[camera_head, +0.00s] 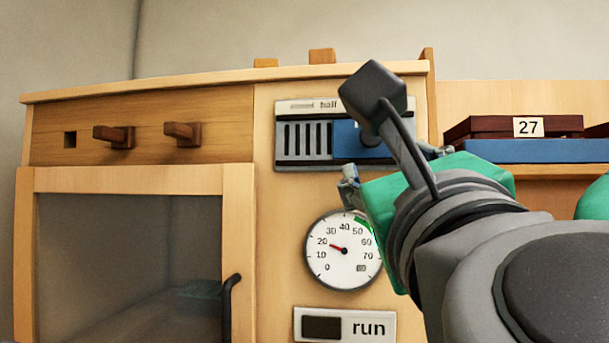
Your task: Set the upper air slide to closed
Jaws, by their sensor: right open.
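The upper air slide (303,141) is on the front of the wooden cabinet. Several dark slots show at its left, and a blue plate (345,138) covers the part to their right. My left gripper is not in view.
Below the slide are a round dial (343,250) with its red needle near 20 and a "run" plate (345,325). A glazed door (130,265) and two wooden pegs (184,134) are at left. Boxes, one marked 27 (528,127), stand on a shelf at right.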

